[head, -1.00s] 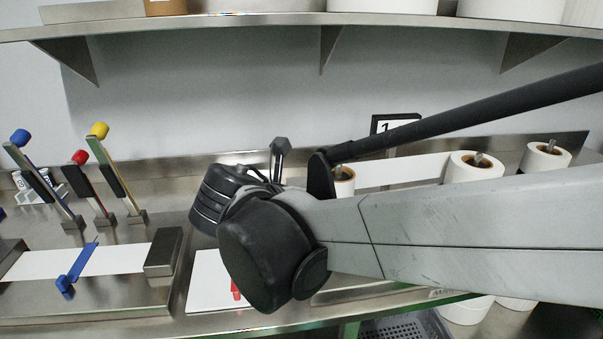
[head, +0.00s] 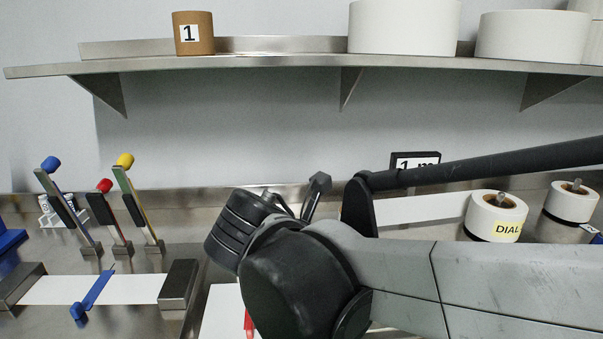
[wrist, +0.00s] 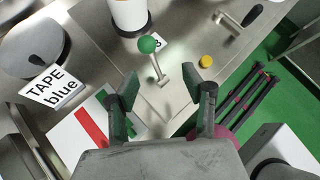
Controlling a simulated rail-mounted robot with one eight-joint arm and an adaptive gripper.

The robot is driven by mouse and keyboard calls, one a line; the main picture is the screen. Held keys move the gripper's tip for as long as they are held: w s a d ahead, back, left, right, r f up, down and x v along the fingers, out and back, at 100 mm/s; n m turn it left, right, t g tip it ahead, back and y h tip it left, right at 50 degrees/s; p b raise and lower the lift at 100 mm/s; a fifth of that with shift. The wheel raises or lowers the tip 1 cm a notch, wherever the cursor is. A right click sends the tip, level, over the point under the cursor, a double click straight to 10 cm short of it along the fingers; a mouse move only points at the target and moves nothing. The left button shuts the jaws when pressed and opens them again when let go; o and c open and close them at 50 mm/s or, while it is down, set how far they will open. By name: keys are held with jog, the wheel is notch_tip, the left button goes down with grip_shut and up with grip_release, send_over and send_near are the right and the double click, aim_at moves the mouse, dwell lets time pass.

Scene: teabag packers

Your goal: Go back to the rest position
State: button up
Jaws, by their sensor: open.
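My gripper (wrist: 167,80) is open and empty in the wrist view, with its two dark fingers spread apart. It hangs above a steel bench beside a lever with a green knob (wrist: 148,45); whether it touches anything is hard to tell, but nothing is between the fingers. In the head view my arm crosses from the right edge to the lower middle. The fingers cannot be made out there.
Levers with blue (head: 51,163), red (head: 104,186) and yellow (head: 124,160) knobs stand at left. A shelf (head: 250,64) carries a brown roll (head: 193,33) and white rolls. A DIAL roll (head: 495,216) stands right. Green floor (wrist: 270,75) lies beyond the bench edge.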

jog(key=s+d+f+m+y, duration=0.3)
jog(key=s+d+m, duration=0.2)
jog(key=m, duration=1)
jog(key=s+d+f+m+y, duration=0.3)
jog(key=d+m, duration=0.5)
jog(key=m, duration=0.7)
jog(key=shift+s+d+f+g, duration=0.4)
jog(key=shift+s+f, duration=0.35)
jog(key=shift+s, duration=0.25)
jog(key=shift+a, duration=0.1)
